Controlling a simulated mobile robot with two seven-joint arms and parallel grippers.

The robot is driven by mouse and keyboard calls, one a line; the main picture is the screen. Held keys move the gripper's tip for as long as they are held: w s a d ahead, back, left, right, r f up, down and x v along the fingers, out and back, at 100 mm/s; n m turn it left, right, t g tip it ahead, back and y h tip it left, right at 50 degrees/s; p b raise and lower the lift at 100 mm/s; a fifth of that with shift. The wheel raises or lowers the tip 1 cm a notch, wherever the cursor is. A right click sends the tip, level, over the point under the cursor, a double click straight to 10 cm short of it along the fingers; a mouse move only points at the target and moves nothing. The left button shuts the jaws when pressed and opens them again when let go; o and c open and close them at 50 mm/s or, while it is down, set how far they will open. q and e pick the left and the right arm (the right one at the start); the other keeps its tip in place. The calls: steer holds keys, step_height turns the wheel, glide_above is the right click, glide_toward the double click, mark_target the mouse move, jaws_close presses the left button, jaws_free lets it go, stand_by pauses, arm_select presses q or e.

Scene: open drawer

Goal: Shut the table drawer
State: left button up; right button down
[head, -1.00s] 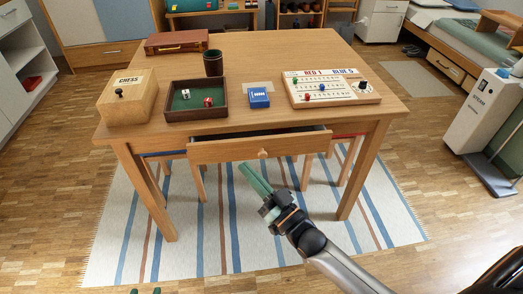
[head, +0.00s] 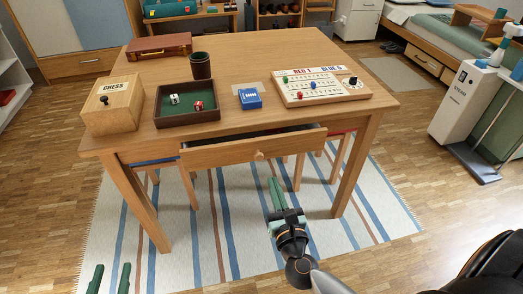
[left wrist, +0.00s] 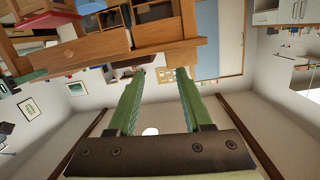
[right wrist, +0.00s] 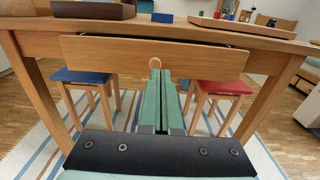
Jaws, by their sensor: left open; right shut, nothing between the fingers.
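The wooden table (head: 240,75) has a drawer (head: 225,155) in its front, pulled partly out, with its dark inside showing along the top. A round wooden knob (head: 259,156) sits mid-front; it also shows in the right wrist view (right wrist: 155,62). My right gripper (head: 276,180) is shut and empty, its green fingers just below and in front of the knob; in the right wrist view they point toward the drawer front. Whether they touch it I cannot tell. My left gripper (head: 109,270) is open and empty at the bottom left, well away from the drawer.
On the table are a chess box (head: 112,105), a dice tray (head: 160,117), a dark cup (head: 200,65), a blue card box (head: 249,99) and a scoreboard (head: 318,92). A blue stool (right wrist: 88,75) and a red stool (right wrist: 222,88) stand underneath. The striped rug (head: 235,240) in front is clear.

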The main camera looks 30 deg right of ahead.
glide_toward(260, 143)
steer(key=w, duration=0.2)
steer(key=x, duration=0.3)
steer(key=shift+w+d+b, duration=0.2)
steer(key=shift+d+b, duration=0.15)
arm_select(q)
steer(key=shift+w+d+r+m+t+h, duration=0.15)
steer(key=shift+r+t, duration=0.35)
steer(key=shift+r, duration=0.75)
steer(key=shift+w+a+r+m+t+h, duration=0.2)
steer(key=shift+r+t, duration=0.3)
steer(key=shift+r, duration=0.7)
arm_select(e)
steer(key=shift+w+d, duration=0.15)
steer(key=shift+w, duration=0.5)
